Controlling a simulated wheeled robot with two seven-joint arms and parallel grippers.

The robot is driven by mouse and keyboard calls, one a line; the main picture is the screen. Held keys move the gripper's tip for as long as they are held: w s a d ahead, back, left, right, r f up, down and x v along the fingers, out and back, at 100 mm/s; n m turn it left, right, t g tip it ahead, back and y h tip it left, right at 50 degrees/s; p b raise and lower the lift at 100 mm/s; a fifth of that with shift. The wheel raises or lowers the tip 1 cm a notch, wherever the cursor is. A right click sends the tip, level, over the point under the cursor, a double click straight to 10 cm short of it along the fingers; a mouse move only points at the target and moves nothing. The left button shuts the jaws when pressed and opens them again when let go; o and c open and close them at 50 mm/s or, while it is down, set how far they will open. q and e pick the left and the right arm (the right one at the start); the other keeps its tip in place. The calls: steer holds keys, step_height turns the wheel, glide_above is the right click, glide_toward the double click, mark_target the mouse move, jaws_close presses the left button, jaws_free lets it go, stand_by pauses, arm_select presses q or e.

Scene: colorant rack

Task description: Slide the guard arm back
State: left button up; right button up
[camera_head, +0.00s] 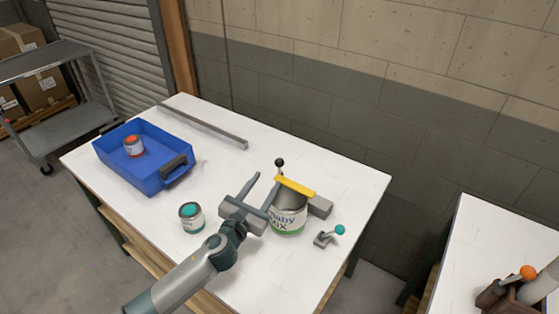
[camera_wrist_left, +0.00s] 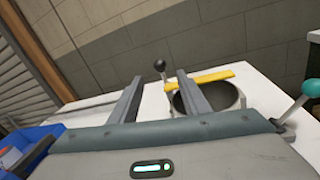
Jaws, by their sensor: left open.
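The guard arm is a yellow bar (camera_head: 295,186) lying across the open top of a labelled paint can (camera_head: 287,222). A black ball knob (camera_head: 280,162) on a short stem stands at the bar's left end. My left gripper (camera_head: 268,179) is open and empty, just left of the can, with its fingers pointing toward the knob. In the left wrist view, the knob (camera_wrist_left: 160,65) shows between and beyond the two fingertips (camera_wrist_left: 160,78), and the yellow bar (camera_wrist_left: 213,76) lies to the right over the dark can opening. I cannot tell whether a finger touches the can.
A teal-lidded can (camera_head: 191,217) stands left of my arm. A blue bin (camera_head: 150,181) holds a red-lidded can. A teal-knobbed lever (camera_head: 339,230) sits right of the paint can. A grey rail (camera_head: 205,124) lies along the back; the table (camera_head: 255,145) between is clear.

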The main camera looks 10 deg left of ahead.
mark_target(277, 166)
arm_select(q)
steer(key=w, duration=0.3)
steer(key=w+d, duration=0.1)
steer(key=w, duration=0.3)
steer(key=w+d+p, duration=0.1)
steer(key=w, duration=0.2)
steer(key=shift+w, duration=0.4)
